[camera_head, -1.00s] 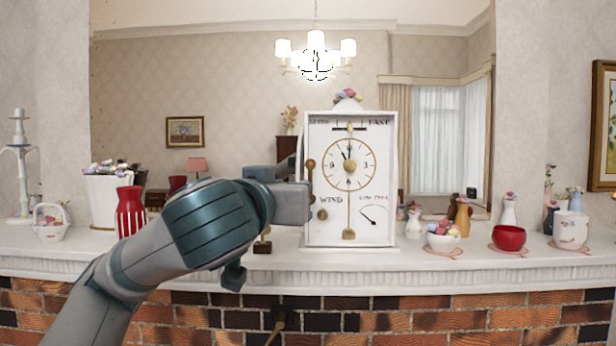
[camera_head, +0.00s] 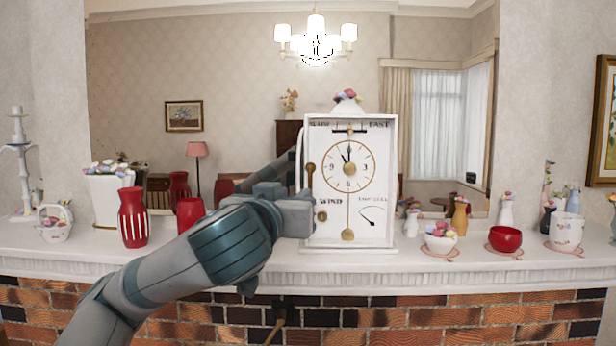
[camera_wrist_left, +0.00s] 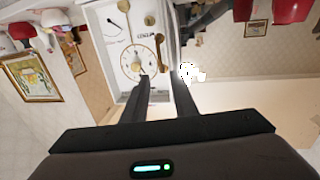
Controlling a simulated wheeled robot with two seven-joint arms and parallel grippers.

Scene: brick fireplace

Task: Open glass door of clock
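In the upside-down left wrist view, the two fingers (camera_wrist_left: 162,77) are apart, with the clock's side edge (camera_wrist_left: 169,45) seen beyond the gap. Contact cannot be told. My right gripper is out of view.
A red striped vase (camera_head: 132,218) and a red cup (camera_head: 190,212) stand left of the clock. A flower bowl (camera_head: 441,238) and a red bowl (camera_head: 506,239) stand to its right. The large mirror (camera_head: 240,90) is behind; the brick front (camera_head: 420,318) is below the mantel.

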